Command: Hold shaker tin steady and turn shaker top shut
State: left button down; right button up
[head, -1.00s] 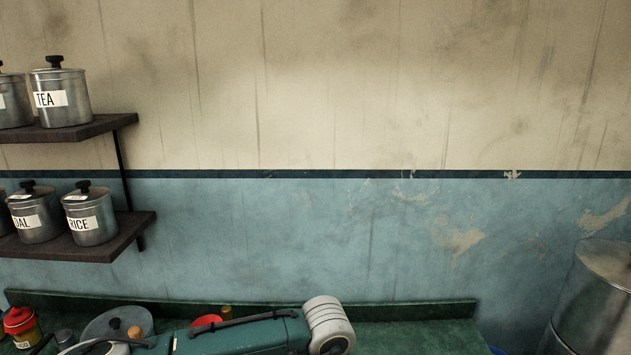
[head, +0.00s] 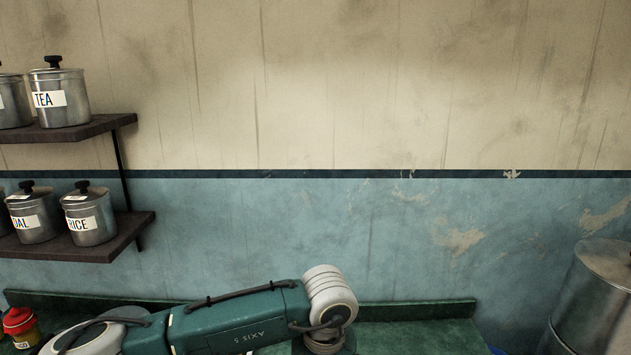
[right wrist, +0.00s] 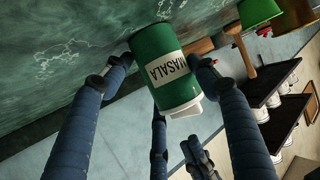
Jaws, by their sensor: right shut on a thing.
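The shaker tin is a green cylinder labelled MASALA (right wrist: 170,68) with a white top (right wrist: 194,105). It lies tilted in the right wrist view, its white end toward the lower right. My right gripper (right wrist: 161,66) has dark blue fingers on both sides of the tin and is shut on it. More dark blue finger-like parts show below the white top, apart from it; I cannot tell for sure that they are my left gripper, or whether they are open. In the head view a green and white arm link of mine crosses the bottom, and neither gripper shows.
A red-topped jar (head: 19,322) stands on the green counter (head: 420,335) at the far left. Shelves (head: 85,240) with labelled canisters (head: 92,215) hang at left. A large metal drum (head: 595,300) stands at right.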

jog(key=shift+s+f, duration=0.15)
jog(key=shift+f, duration=0.1)
jog(key=o, duration=1.3)
jog(key=shift+r, duration=0.1)
